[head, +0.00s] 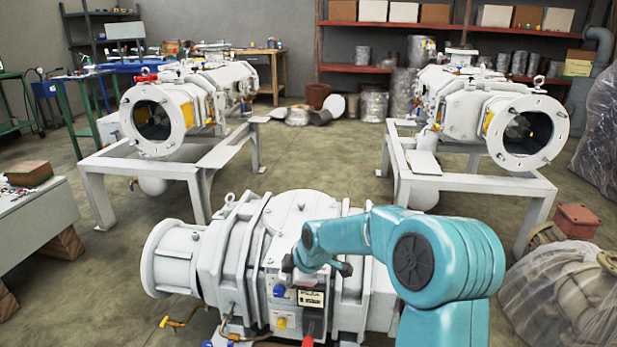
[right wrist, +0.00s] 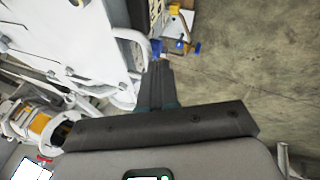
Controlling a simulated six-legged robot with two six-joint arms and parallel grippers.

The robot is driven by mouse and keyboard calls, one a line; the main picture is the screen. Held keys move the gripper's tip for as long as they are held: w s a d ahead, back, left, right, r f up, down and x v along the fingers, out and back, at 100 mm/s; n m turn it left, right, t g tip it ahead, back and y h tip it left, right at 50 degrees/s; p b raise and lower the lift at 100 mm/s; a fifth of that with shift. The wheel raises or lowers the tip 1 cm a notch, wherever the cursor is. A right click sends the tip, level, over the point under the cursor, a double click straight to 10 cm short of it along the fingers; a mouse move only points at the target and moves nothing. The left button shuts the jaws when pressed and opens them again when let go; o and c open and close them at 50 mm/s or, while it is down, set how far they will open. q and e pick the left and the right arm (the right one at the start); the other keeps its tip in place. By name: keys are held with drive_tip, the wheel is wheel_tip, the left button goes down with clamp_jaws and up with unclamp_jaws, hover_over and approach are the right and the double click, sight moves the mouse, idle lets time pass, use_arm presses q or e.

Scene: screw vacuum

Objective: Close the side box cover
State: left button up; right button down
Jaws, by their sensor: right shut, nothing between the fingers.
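The white screw vacuum pump (head: 255,245) stands in front of me in the head view. My right arm reaches over it from the right. My right gripper (right wrist: 158,78) is shut and empty, its dark fingers together beside a white curved rim or handle (right wrist: 136,45) in the right wrist view. I cannot tell whether they touch it. My left gripper is not in view.
Two more white pumps stand on frames behind, at left (head: 155,118) and right (head: 525,130). A grey bench (head: 35,215) is at far left. A plastic-wrapped bundle (head: 565,290) is at lower right. The floor between the frames is clear.

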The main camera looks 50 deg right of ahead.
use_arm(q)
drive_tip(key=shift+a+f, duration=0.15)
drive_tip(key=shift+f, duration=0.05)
use_arm(e)
drive_tip(key=shift+s+a+f, duration=0.15)
drive_tip(key=shift+a+f, duration=0.05)
drive_tip(key=shift+f, duration=0.3)
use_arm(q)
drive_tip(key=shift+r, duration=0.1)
use_arm(e)
drive_tip(key=shift+r, duration=0.15)
